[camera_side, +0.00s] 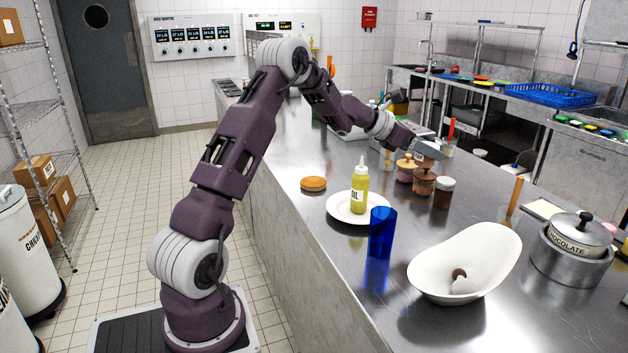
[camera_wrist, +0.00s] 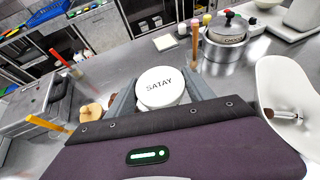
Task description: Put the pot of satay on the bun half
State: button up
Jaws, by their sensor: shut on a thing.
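The pot of satay shows in the wrist view as a round white lid (camera_wrist: 160,80) marked SATAY. It sits between the two fingers of my gripper (camera_wrist: 161,96), which is shut on it. In the side view my gripper (camera_side: 427,151) is over the group of small pots on the counter; the held pot is hard to make out there, and I cannot tell whether it is lifted clear. The bun half (camera_side: 313,184), a flat orange-brown disc, lies on the counter left of the white plate, well to the left of my gripper.
A white plate (camera_side: 340,208) with an oil bottle (camera_side: 360,188) and a blue cup (camera_side: 382,233) stand between gripper and counter front. Small brown pots (camera_side: 424,182) and a dark jar (camera_side: 444,193) are close by. A white scoop bowl (camera_side: 440,285) and chocolate pot (camera_side: 572,262) stand right.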

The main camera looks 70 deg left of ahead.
jog(key=s+a+n+y, duration=0.3)
jog(key=s+a, duration=0.1)
jog(key=a, duration=0.5)
jog(key=s+a+n+y, duration=0.3)
jog(key=s+a, duration=0.1)
jog(key=a, duration=0.6)
jog(key=n+g+y, duration=0.2)
jog(key=n+y, duration=0.2)
jog(key=y, duration=0.1)
send_over(314, 179)
notch_tip(314, 179, down, 14)
jog(key=shift+a+f, duration=0.15)
jog(key=shift+f, duration=0.1)
jog(key=o, duration=1.4)
jog(key=shift+f, duration=0.15)
jog(key=shift+o, duration=0.2)
